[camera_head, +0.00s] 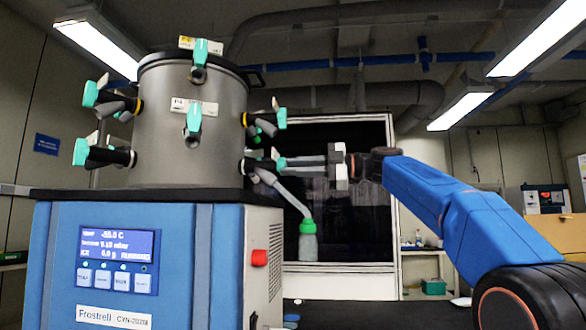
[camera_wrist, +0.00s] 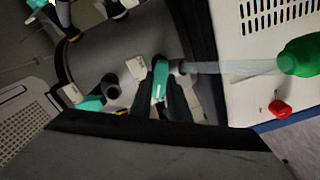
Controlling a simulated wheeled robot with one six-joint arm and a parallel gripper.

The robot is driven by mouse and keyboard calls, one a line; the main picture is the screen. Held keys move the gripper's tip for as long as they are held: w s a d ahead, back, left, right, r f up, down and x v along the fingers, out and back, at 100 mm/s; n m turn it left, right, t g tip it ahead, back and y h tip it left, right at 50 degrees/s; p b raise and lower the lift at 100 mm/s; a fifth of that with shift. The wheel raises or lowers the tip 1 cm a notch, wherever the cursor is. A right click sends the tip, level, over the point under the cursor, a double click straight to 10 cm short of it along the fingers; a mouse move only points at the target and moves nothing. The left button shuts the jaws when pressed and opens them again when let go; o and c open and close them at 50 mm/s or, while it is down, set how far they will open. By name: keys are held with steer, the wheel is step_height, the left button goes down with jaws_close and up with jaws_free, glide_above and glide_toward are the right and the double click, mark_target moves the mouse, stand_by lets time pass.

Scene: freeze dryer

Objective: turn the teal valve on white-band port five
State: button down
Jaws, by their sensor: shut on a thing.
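The grey drum (camera_head: 160,90) of the freeze dryer carries several black ports with teal valve handles. My gripper (camera_head: 287,162) reaches in from the right at the lower right port. It is shut on that port's teal valve (camera_head: 281,163). In the wrist view, my gripper's dark fingertips (camera_wrist: 166,92) lie either side of the teal valve handle (camera_wrist: 160,75). A pale tube runs from this port to a green-capped flask (camera_head: 308,245), and the green cap shows in the wrist view (camera_wrist: 300,56). The port's band colour and number are too small or hidden to read.
Another teal valve (camera_head: 281,118) sits just above the held one. The blue cabinet (camera_head: 70,215) under the drum has a lit display (camera_head: 117,243) and a red knob (camera_head: 259,258). The hanging flask is close below my gripper. A dark window (camera_head: 340,225) stands behind.

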steer(key=c, duration=1.7)
jaws_free()
steer(key=s+d, duration=0.1)
steer(key=d, duration=0.4)
steer(key=s+d, duration=0.1)
steer(key=d, duration=0.5)
steer(key=s+d, duration=0.1)
steer(key=d, duration=0.5)
steer(key=shift+s+d, duration=0.1)
steer(key=shift+s, duration=0.05)
steer(key=shift+s, duration=0.15)
